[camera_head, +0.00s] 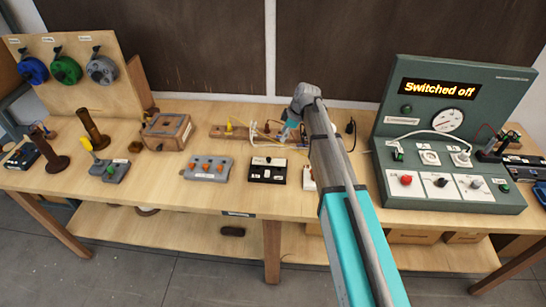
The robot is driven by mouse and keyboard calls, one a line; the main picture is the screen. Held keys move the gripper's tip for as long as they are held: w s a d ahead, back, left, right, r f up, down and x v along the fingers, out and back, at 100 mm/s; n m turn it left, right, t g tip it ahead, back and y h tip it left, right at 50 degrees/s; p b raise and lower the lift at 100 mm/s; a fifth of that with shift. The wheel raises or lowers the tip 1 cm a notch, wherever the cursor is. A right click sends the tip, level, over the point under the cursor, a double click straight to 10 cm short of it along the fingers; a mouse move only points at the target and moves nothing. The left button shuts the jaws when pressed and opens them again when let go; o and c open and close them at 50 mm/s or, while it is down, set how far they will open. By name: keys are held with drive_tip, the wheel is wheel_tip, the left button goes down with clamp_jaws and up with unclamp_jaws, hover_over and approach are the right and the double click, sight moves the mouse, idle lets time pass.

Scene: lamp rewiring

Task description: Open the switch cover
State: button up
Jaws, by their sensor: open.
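My arm reaches over the bench from the lower right. Its far end bends down at the back, where a small teal and dark end part, my gripper (287,130), shows just left of the arm. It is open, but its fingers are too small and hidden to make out. It is over the wooden board (225,132) with loose wires. A black box with white parts on top (267,170) lies in front of it, and a white block (308,178) is partly hidden by my arm. I cannot tell which piece bears the switch cover.
A green test panel (455,125) reading "Switched off" stands at right. A grey box with orange knobs (207,169), a wooden box (167,131) and a spool rack (75,72) are at left. The bench's front strip is mostly clear.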

sight(269, 158)
drive_tip(key=shift+f, duration=0.1)
drive_tip(key=b+x, duration=1.2)
drive_tip(key=x, duration=0.1)
drive_tip(key=shift+a+f+b, duration=0.1)
drive_tip(key=shift+f+b, duration=0.15)
drive_tip(key=shift+b, duration=0.1)
idle(0.3)
clamp_jaws()
drive_tip(key=shift+d, duration=0.35)
drive_tip(key=shift+a+r+g, duration=0.1)
drive_tip(key=shift+a+g, duration=0.2)
drive_tip(key=shift+a, duration=0.05)
